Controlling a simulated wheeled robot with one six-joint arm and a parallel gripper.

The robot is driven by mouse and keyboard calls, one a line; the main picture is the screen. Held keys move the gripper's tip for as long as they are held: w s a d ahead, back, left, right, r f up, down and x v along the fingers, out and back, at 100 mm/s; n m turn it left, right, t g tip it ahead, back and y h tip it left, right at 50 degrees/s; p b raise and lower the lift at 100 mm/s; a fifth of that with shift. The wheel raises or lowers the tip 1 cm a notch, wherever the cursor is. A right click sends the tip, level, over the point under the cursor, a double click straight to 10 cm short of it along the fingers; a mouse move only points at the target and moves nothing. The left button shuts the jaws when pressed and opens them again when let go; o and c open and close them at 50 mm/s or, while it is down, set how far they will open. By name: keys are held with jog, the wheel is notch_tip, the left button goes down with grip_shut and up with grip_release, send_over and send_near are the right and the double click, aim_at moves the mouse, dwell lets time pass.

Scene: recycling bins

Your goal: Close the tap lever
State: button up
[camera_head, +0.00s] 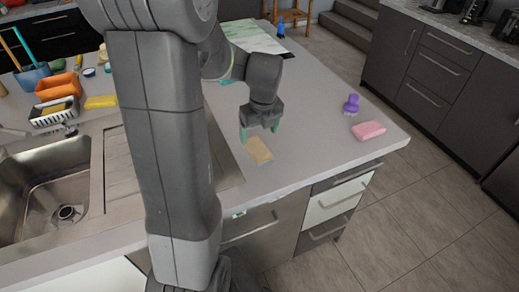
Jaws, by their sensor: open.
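My gripper (259,132) points down over the countertop (320,115), just above and behind a yellow sponge (258,151). Its two green-tipped fingers are apart with nothing between them. The steel sink (45,200) is at the left, with its basin and drain in view and a ribbed drainboard beside it. I cannot make out a tap or its lever. My arm stands upright across the middle and hides part of the drainboard and the counter behind it.
A white basket (54,114), an orange tub (58,87) and a blue container (32,77) stand behind the sink. A purple brush (351,104) and a pink sponge (368,131) lie at the right. Counter between them and my gripper is clear.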

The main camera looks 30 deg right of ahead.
aim_at(258, 147)
jog(key=shift+a+f, duration=0.2)
jog(key=shift+f, duration=0.3)
jog(key=shift+w+f+p, duration=0.1)
jog(key=shift+f+p, duration=0.25)
jog(key=shift+f, duration=2)
jog(key=c, duration=1.1)
jog(key=shift+c, duration=0.2)
jog(key=shift+r, duration=0.1)
notch_tip(258, 147, up, 10)
